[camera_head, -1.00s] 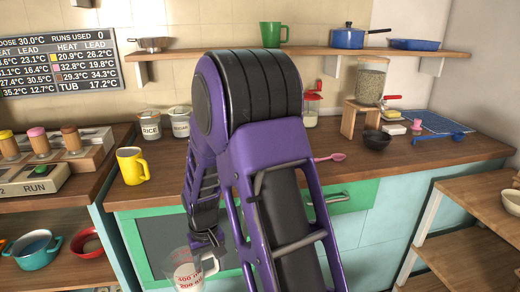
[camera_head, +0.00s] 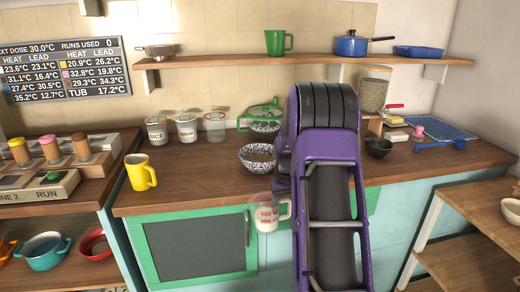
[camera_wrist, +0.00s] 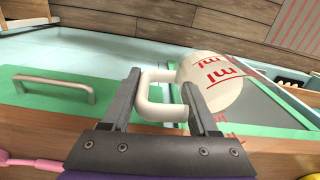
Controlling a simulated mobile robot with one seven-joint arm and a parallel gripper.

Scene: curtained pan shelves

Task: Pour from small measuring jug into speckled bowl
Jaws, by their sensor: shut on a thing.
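The small measuring jug (camera_head: 266,217), clear with red markings and pale contents, hangs in front of the counter's front edge, roughly upright in the head view. Its white handle and body show in the wrist view (camera_wrist: 222,84). My gripper (camera_wrist: 162,98) is shut on the jug's handle; in the head view my arm mostly hides it. The speckled bowl (camera_head: 257,167), black and white, stands on the counter behind and slightly above the jug in the picture. The jug is apart from the bowl. What the bowl holds is hard to make out.
Behind the bowl stand a green-handled speckled vessel (camera_head: 264,126), a clear jug (camera_head: 214,126) and jars marked rice (camera_head: 157,131) and sugar (camera_head: 187,129). A yellow mug (camera_head: 140,172) is at left, a black bowl (camera_head: 379,148) at right.

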